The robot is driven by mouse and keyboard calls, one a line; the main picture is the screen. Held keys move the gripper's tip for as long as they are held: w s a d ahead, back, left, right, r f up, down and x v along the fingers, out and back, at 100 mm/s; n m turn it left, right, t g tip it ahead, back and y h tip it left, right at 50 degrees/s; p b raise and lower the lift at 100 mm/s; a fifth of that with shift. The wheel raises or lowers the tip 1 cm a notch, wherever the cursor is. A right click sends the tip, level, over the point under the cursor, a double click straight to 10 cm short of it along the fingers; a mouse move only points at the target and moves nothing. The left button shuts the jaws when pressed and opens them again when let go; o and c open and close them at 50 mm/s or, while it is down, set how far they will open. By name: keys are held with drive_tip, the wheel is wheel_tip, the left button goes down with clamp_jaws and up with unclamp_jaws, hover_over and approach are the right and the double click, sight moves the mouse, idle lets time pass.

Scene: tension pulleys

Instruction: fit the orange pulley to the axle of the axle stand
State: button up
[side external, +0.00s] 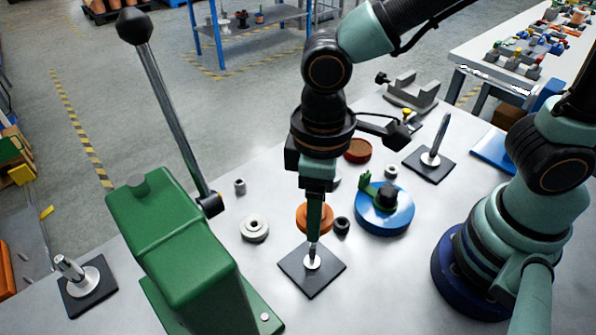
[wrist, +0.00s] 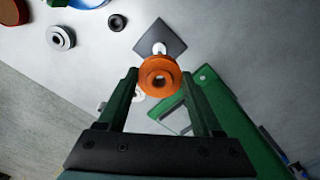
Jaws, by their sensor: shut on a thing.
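My gripper (side external: 314,238) points down and is shut on the orange pulley (side external: 302,217). In the wrist view the pulley (wrist: 159,77) sits between the fingertips of my gripper (wrist: 160,78), its bore facing the camera. An axle stand with a dark square base (side external: 318,283) lies below the gripper. Its pale collar and axle (side external: 312,262) are partly covered by the finger in the side view. In the wrist view the base (wrist: 160,33) and pale axle (wrist: 159,47) show just beyond the pulley, which covers part of them. I cannot tell the height gap between pulley and axle.
A green lever machine (side external: 180,245) stands at left. Other axle stands are at far left (side external: 85,285) and back right (side external: 430,162). A blue pulley (side external: 385,218), a grey pulley (side external: 254,228) and a black ring (side external: 342,226) lie nearby. The table front beside the stand is clear.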

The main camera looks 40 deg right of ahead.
approach(313, 262)
drive_tip(key=shift+w+d+r, duration=0.15)
drive_tip(key=shift+w+d, duration=0.05)
drive_tip(key=shift+f, duration=0.4)
idle(1.5)
drive_tip(key=shift+f, duration=1.25)
drive_tip(key=shift+f, duration=0.15)
drive_tip(key=shift+f, duration=1.4)
drive_tip(key=shift+f, duration=0.15)
drive_tip(key=shift+f, duration=0.35)
idle(0.5)
